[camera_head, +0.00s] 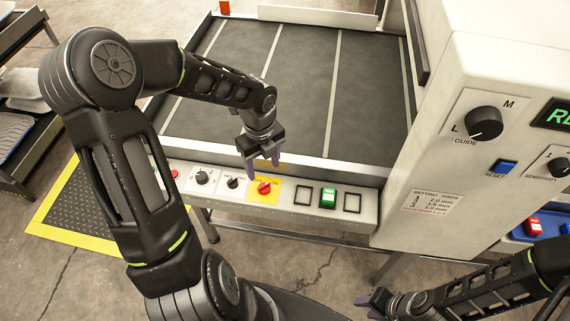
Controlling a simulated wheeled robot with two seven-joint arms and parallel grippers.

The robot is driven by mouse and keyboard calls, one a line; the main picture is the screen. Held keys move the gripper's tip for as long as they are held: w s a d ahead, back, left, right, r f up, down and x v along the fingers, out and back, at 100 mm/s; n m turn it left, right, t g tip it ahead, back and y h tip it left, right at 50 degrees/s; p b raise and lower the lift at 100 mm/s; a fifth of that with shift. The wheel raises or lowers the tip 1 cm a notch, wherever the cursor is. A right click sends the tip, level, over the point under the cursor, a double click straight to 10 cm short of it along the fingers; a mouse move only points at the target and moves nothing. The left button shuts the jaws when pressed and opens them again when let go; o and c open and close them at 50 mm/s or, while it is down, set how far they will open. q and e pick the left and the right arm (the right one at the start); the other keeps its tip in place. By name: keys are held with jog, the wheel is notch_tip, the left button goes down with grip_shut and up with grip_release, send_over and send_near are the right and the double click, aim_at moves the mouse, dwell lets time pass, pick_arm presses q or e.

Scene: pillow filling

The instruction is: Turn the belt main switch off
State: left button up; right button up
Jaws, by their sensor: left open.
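The belt main switch looks to be the red rotary knob on a yellow plate (264,187), on the white control panel along the belt's front edge. Its red handle appears tilted, but its marked position is too small to read. My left gripper (263,163) hangs just above and behind the knob in the picture, fingers pointing down. It is open and empty, and does not appear to touch the knob. My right gripper (367,304) is low at the bottom right, away from the panel; its fingers are too small to judge.
The panel also has black knobs (203,177), a lit green button (328,197) and dark square frames. The grey belt (300,90) lies behind. A white machine cabinet (490,130) with a GUIDE dial stands at right. A black and yellow mat (85,215) lies on the floor.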

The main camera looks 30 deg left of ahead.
aim_at(264, 185)
pick_arm(q)
jog(key=shift+s+a, duration=0.1)
jog(key=shift+s, duration=0.2)
jog(key=shift+w+f, duration=0.1)
jog(key=shift+f, duration=0.25)
notch_tip(264, 185, down, 7)
jog(key=shift+f+b, duration=0.1)
jog(key=shift+b, duration=0.3)
jog(key=shift+c, duration=0.6)
grip_shut()
